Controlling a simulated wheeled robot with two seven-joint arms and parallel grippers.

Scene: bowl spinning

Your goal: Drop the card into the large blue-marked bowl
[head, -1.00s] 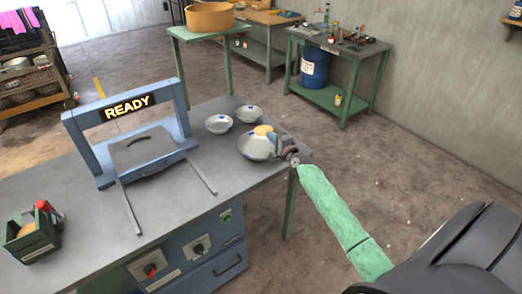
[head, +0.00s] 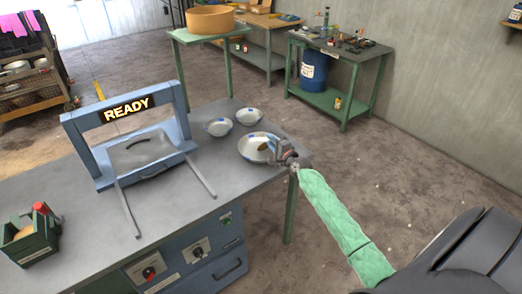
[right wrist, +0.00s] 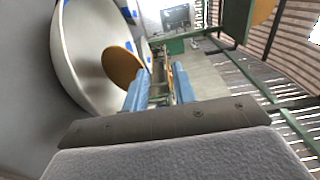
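The large white bowl with blue rim marks (head: 247,143) stands on the grey bench near its right corner. It fills the left of the right wrist view (right wrist: 75,60). The card, a round orange-brown disc (right wrist: 120,67), is inside the bowl's outline and looks tilted. It shows in the head view as a small brown patch (head: 262,148). I cannot tell whether it rests on the bowl. My right gripper (right wrist: 160,85) is at the bowl's right rim with its blue fingers apart; the card lies left of the left finger. My left gripper is out of view.
Two smaller blue-marked bowls (head: 218,127) and (head: 249,116) stand behind the large one. A blue frame with a READY sign (head: 128,107) and two rails is on the bench's left. A green box (head: 30,238) sits at the front left.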

